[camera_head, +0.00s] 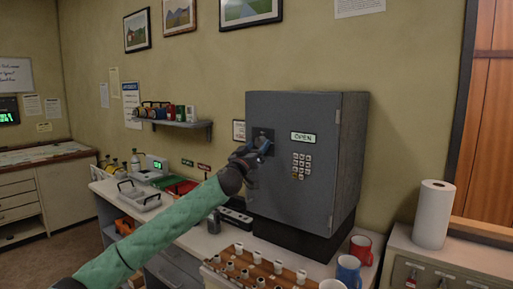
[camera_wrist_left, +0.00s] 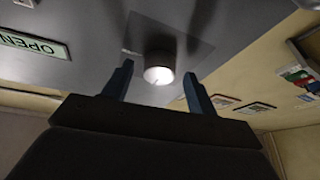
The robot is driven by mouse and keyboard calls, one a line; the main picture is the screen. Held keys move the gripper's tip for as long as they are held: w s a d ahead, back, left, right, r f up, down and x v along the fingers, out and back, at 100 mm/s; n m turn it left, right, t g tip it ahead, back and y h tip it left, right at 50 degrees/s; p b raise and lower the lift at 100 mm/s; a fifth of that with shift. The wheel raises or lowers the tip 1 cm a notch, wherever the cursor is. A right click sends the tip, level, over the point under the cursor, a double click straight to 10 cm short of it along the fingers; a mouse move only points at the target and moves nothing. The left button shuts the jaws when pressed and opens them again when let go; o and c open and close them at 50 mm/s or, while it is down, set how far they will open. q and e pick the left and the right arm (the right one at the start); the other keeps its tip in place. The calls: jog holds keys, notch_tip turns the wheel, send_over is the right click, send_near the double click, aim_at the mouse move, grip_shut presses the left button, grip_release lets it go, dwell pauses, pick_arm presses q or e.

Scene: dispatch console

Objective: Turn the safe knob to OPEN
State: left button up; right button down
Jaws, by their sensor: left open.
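The grey safe (camera_head: 318,205) stands on the counter with its door facing me. A label reading OPEN (camera_head: 303,137) is on the door, and the label also shows in the left wrist view (camera_wrist_left: 34,44). My left gripper (camera_head: 262,143) is at the upper left of the door. In the left wrist view my left gripper (camera_wrist_left: 158,82) is open, with one finger on each side of the round safe knob (camera_wrist_left: 158,70). Gaps show between the knob and both fingers. The gripper mostly hides the knob in the head view. My right gripper is out of view.
A keypad (camera_head: 301,165) sits right of my left gripper on the door. A tray of small white-topped items (camera_head: 250,268), mugs (camera_head: 361,249) and a paper towel roll (camera_head: 433,214) stand near the safe. A wall shelf (camera_head: 180,123) is to the left.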

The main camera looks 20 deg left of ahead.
pick_arm(q)
jog(key=c, duration=1)
